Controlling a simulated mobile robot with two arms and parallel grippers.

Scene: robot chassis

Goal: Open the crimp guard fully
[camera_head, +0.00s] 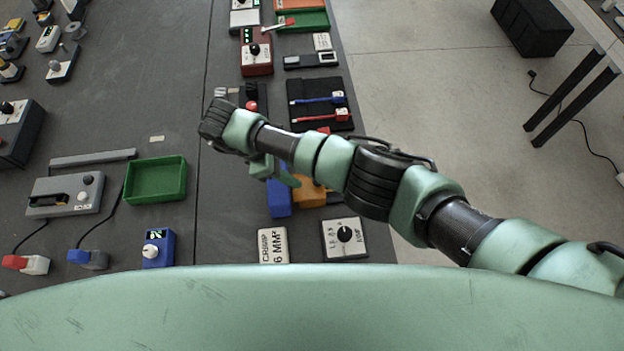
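A crimp station with a blue part (279,203) and an orange part (309,192) stands behind a tilted label card (273,245) reading "6 MM²". My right forearm crosses above it and covers much of it. I cannot make out the guard or how far open it is. My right gripper (283,175) hangs below the wrist, close to the blue part. Its fingertips are largely hidden, so I cannot tell whether it touches the station. My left gripper is out of view.
A white-faced dial box (344,239) stands right of the label. A black tray (319,104) with blue and red cables lies beyond my arm. A green tray (156,180) and a grey device (66,194) are at left. Bare dark table lies between the green tray and the station.

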